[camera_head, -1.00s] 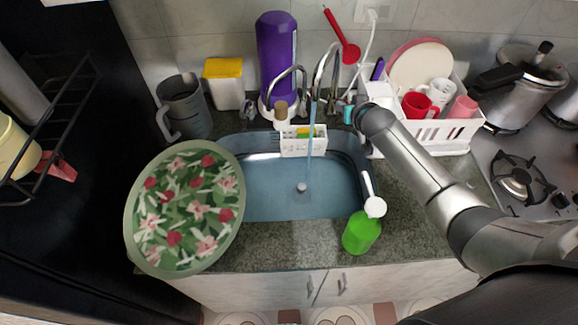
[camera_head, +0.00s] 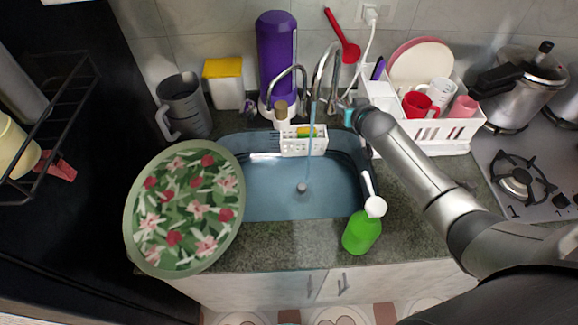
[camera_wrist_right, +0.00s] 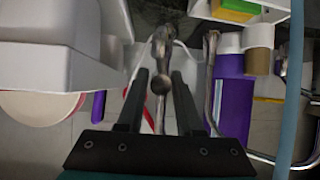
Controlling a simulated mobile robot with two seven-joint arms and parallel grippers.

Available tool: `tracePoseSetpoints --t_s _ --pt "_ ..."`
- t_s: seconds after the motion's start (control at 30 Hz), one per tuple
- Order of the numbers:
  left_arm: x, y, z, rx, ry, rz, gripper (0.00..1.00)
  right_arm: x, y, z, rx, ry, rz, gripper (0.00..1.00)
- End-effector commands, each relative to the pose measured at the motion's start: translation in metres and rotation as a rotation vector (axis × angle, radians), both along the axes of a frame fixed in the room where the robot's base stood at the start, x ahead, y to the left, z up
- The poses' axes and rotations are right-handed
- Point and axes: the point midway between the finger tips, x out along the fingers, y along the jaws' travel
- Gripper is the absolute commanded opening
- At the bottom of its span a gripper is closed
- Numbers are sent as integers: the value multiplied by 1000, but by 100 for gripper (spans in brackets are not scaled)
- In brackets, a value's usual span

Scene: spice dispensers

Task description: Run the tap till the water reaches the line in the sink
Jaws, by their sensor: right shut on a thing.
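The metal tap (camera_head: 327,72) arches over the back of the sink (camera_head: 236,150). A thin blue stream of water (camera_head: 309,150) falls from it into the basin. The basin looks blue; I cannot make out the fill line or the exact water level. My right gripper (camera_head: 349,115) is at the tap's base, on its right side. In the right wrist view its two dark fingers (camera_wrist_right: 158,100) are shut on the round-ended tap handle (camera_wrist_right: 158,82). The stream also shows in the right wrist view (camera_wrist_right: 290,95). My left gripper is out of view.
A floral round tray (camera_head: 133,215) overlaps the sink's left edge. A green soap bottle (camera_head: 361,234) stands at the front right. A white dish rack (camera_head: 445,135) is right of the tap. A purple bottle (camera_head: 277,55) and grey jug (camera_head: 183,108) stand behind left.

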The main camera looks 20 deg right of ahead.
Motion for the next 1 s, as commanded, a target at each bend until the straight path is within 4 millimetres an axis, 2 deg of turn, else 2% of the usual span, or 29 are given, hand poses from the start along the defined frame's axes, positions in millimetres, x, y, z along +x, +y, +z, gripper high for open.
tracePoseSetpoints --t_s 0.03,0.13,0.47,0.77,1.0 --pt "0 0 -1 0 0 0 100 -4 1 -8 3 11 -1 8" --pt "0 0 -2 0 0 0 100 -7 2 -13 3 12 -2 8" --pt "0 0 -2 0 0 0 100 -8 2 -14 3 14 -1 8" --pt "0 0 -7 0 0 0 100 -13 3 -27 2 16 -1 8" --pt "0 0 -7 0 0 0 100 -14 3 -28 2 16 -2 8"
